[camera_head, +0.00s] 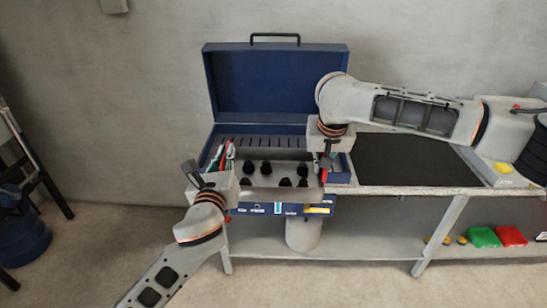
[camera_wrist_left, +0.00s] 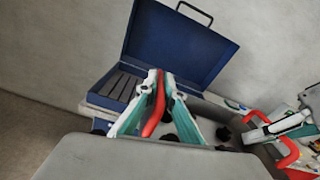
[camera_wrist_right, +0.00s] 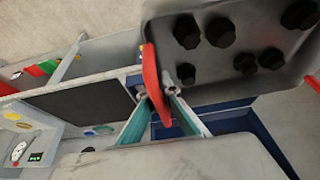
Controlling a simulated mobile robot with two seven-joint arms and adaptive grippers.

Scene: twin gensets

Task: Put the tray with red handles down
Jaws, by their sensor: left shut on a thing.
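A grey tray (camera_head: 290,170) holding several black knobs is level in front of the open blue toolbox (camera_head: 275,85). It also shows in the right wrist view (camera_wrist_right: 222,62). My left gripper (camera_wrist_left: 160,78) is shut on one red handle (camera_wrist_left: 153,115) at the tray's left end. My right gripper (camera_wrist_right: 155,90) is closed around the other red handle (camera_wrist_right: 151,70) at the right end. In the right wrist view the tray appears raised above the toolbox. The arms hide parts of both ends, and the tray's underside is hidden.
A black mat (camera_head: 410,160) lies bare on the bench to the right of the toolbox. A yellow button (camera_head: 503,168) is at the mat's right. Red (camera_head: 510,236) and green (camera_head: 484,237) packs lie on the lower shelf. A ladder-like black frame (camera_head: 30,160) stands far left.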

